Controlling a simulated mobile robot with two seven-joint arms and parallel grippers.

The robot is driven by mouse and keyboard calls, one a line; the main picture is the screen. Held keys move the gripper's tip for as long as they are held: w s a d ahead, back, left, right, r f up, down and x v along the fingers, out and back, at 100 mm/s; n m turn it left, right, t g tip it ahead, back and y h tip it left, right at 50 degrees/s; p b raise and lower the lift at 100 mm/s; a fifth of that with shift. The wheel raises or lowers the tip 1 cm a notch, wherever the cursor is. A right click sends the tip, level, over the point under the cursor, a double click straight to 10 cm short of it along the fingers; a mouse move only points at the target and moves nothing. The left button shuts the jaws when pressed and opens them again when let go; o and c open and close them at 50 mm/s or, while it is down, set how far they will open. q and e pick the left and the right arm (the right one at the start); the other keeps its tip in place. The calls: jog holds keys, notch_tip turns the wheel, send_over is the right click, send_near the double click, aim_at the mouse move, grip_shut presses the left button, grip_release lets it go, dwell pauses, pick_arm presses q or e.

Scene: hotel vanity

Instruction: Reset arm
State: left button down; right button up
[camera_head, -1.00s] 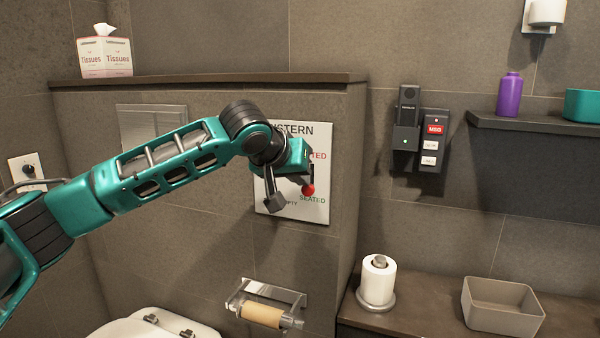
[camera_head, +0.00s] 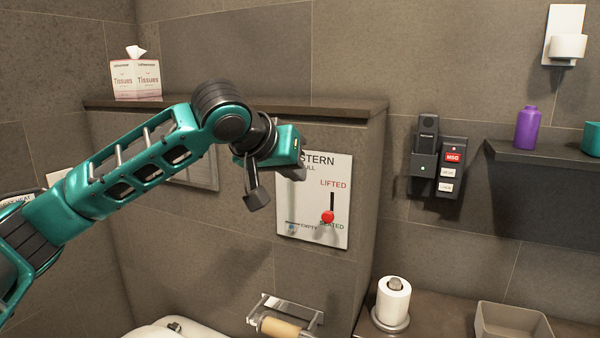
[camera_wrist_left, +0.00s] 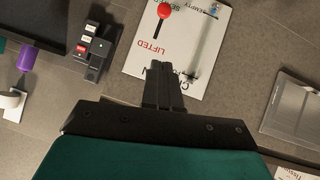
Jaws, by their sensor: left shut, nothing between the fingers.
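My left arm reaches in from the left in the head view. Its gripper (camera_head: 297,174) is near the upper left of the white cistern panel (camera_head: 312,215) and covers part of its heading. In the left wrist view its fingers (camera_wrist_left: 165,72) are together with nothing between them. The red lever knob (camera_head: 328,217) is low in its slot, beside the "SEATED" label, and stands apart from the gripper. The knob also shows in the left wrist view (camera_wrist_left: 164,12). My right gripper is not in view.
A phone-like handset unit (camera_head: 424,150) is on the wall to the right. Below are a toilet roll holder (camera_head: 275,322), a spare roll (camera_head: 393,301) and a grey bin (camera_head: 512,324).

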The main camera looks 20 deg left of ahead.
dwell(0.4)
pick_arm(q)
jog(key=s+d+f+m+h+p, duration=0.25)
jog(key=d+f, duration=0.35)
jog(key=f, duration=0.4)
jog(key=s+d+f+m+h+p, duration=0.1)
jog(key=d+f+h+p, duration=0.15)
jog(key=d+f, duration=0.45)
jog(key=s+a+f+y+p, duration=0.2)
jog(key=s+a+f, duration=0.2)
jog(key=s+f, duration=0.5)
jog(key=s+a+f+y+p, duration=0.3)
jog(key=s+f, duration=0.6)
jog(key=s, duration=0.3)
jog(key=shift+s+a+f+p, duration=0.2)
jog(key=shift+s+a+p, duration=0.1)
jog(key=shift+a, duration=0.25)
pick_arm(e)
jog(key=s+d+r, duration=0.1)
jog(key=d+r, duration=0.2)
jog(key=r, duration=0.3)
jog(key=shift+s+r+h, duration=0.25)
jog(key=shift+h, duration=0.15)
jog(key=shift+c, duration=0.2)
